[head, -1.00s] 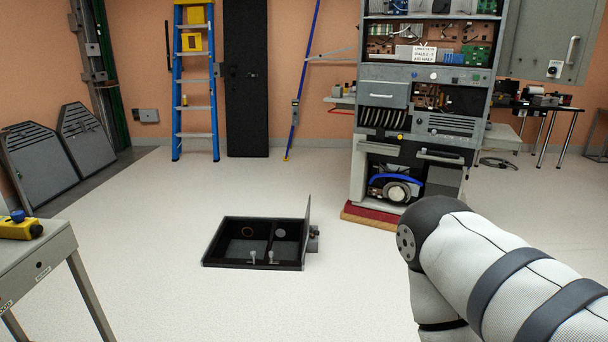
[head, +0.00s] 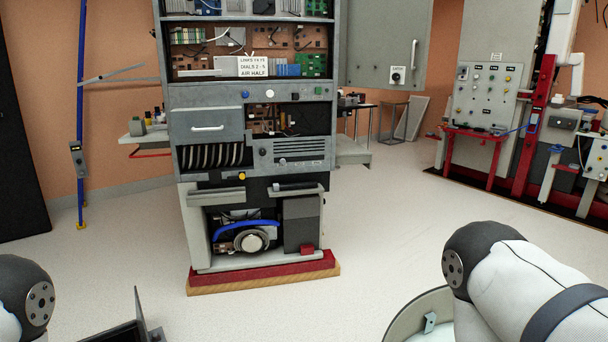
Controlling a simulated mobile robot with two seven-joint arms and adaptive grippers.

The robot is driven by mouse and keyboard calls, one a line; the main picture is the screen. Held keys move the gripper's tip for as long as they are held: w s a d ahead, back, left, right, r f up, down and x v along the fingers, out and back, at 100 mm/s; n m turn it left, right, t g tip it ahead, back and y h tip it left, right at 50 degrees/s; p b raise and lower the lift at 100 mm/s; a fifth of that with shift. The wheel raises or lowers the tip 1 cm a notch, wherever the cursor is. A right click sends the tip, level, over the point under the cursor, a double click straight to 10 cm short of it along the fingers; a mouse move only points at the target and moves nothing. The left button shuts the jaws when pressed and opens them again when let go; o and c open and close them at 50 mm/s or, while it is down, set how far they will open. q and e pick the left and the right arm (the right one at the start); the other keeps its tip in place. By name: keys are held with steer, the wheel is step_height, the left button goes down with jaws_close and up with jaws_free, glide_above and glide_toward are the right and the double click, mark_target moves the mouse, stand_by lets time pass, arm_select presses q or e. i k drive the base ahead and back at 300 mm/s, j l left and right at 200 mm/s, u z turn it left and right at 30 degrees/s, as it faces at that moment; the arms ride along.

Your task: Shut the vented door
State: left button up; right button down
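A tall grey equipment cabinet (head: 250,120) stands ahead with its front open on boards and wiring. A large grey door-like panel (head: 375,50) stands out at its upper right, with a handle and a knob plate (head: 397,76). I see no vents on its visible face, and its hinge side is not clear. A slotted panel (head: 290,150) sits in the cabinet's middle front. Neither gripper is in view; only parts of my arms show at the lower left and lower right.
The cabinet stands on a red and wood plinth (head: 265,272). A dark open box (head: 118,334) lies at the bottom left. A round-rimmed object (head: 400,325) is partly hidden by my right arm. Red-framed equipment (head: 540,110) stands at right. The floor between is clear.

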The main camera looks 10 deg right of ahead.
mark_target(385, 38)
steer(key=i+j+z, duration=0.2)
steer(key=i+z, duration=0.15)
steer(key=i+j+z, duration=0.55)
steer(key=j+z, duration=0.2)
steer(key=l, duration=0.1)
